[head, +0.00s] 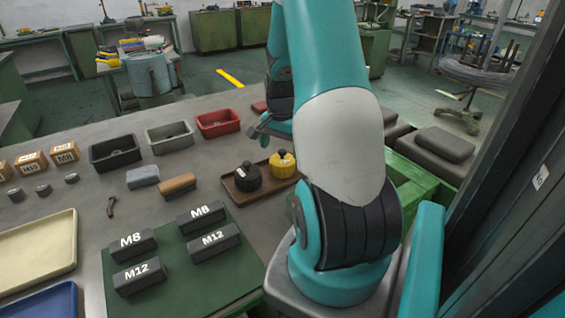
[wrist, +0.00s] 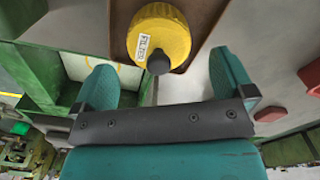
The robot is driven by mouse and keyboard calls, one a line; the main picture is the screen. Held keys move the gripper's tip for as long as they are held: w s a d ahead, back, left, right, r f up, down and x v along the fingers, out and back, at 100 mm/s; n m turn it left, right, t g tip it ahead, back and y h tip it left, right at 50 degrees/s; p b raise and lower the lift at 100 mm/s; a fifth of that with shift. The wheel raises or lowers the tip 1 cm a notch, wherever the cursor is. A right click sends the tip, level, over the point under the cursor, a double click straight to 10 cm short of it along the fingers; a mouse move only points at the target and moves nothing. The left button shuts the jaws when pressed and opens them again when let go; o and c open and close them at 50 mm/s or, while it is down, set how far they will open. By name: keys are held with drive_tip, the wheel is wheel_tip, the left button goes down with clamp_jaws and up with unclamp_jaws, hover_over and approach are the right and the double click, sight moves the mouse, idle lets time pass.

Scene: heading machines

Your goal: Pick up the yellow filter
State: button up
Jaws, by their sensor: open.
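The yellow filter (head: 284,166) stands upright at the right end of a brown tray (head: 232,191), beside a black filter (head: 247,178). In the wrist view the yellow filter (wrist: 165,32) shows a white label and a dark knob, and lies ahead, roughly between the finger lines. My gripper (wrist: 164,64) is open and empty, with its two teal fingers spread wide. In the head view my gripper (head: 262,130) is partly hidden by my arm and is just behind and above the filter, apart from it.
Black (head: 115,152), grey (head: 170,137) and red (head: 218,123) bins stand to the left. Dark M8 and M12 blocks (head: 139,276) sit on a green mat (head: 186,290). Cream (head: 36,256) and blue (head: 40,302) trays lie at the front left. A dark cabinet (head: 520,190) bounds the right.

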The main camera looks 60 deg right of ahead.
sight(283, 155)
drive_tip(key=shift+s+d+f+p, duration=0.1)
drive_tip(key=shift+f+p, duration=0.35)
drive_tip(key=shift+f, duration=0.95)
drive_tip(key=shift+s+d+f+p, duration=0.1)
drive_tip(key=shift+f+p, duration=0.35)
drive_tip(key=shift+f, duration=0.95)
drive_tip(key=c, duration=1)
